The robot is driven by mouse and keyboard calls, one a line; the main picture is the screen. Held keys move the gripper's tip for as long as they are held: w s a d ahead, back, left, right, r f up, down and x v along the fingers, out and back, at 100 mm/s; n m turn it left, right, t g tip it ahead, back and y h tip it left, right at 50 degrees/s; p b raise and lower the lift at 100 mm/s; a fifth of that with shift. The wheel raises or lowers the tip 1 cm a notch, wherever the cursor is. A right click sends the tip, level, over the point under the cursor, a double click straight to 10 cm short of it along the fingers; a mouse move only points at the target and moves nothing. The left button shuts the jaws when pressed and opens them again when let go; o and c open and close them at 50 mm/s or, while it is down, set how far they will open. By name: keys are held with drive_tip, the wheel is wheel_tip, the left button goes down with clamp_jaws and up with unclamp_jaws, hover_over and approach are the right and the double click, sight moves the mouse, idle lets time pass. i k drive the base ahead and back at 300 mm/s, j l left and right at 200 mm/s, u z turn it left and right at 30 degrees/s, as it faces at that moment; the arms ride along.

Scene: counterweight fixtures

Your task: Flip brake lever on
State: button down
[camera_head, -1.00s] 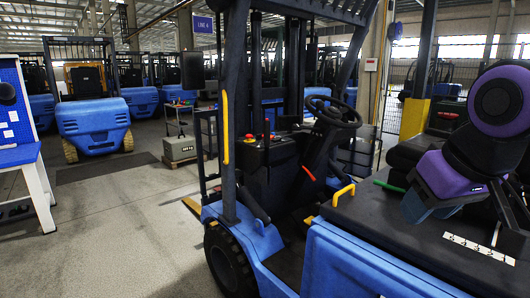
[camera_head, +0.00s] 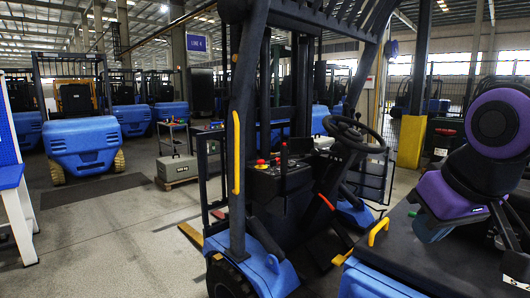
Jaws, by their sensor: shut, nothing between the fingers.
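A blue and black forklift (camera_head: 262,262) stands in front of me, with its cab open on the near side. A short lever with an orange-red grip (camera_head: 326,202) sits below the steering wheel (camera_head: 355,133); I cannot tell for sure that it is the brake lever. A yellow handle (camera_head: 378,231) stands at the front edge of the dark seat base. A red knob (camera_head: 261,162) shows on the dash panel. My purple and black arm folds at the right edge, over the forklift's rear. My gripper cannot be made out.
A yellow grab bar (camera_head: 237,152) runs up the forklift's front post (camera_head: 245,75). A grey weight crate (camera_head: 177,168) lies on the floor behind. Another blue forklift (camera_head: 85,148) and a blue workbench (camera_head: 10,175) stand at left.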

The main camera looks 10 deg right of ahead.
sight(284, 148)
drive_tip(key=i+j+z, duration=0.2)
drive_tip(key=i+j, duration=1.2)
drive_tip(key=j, duration=0.1)
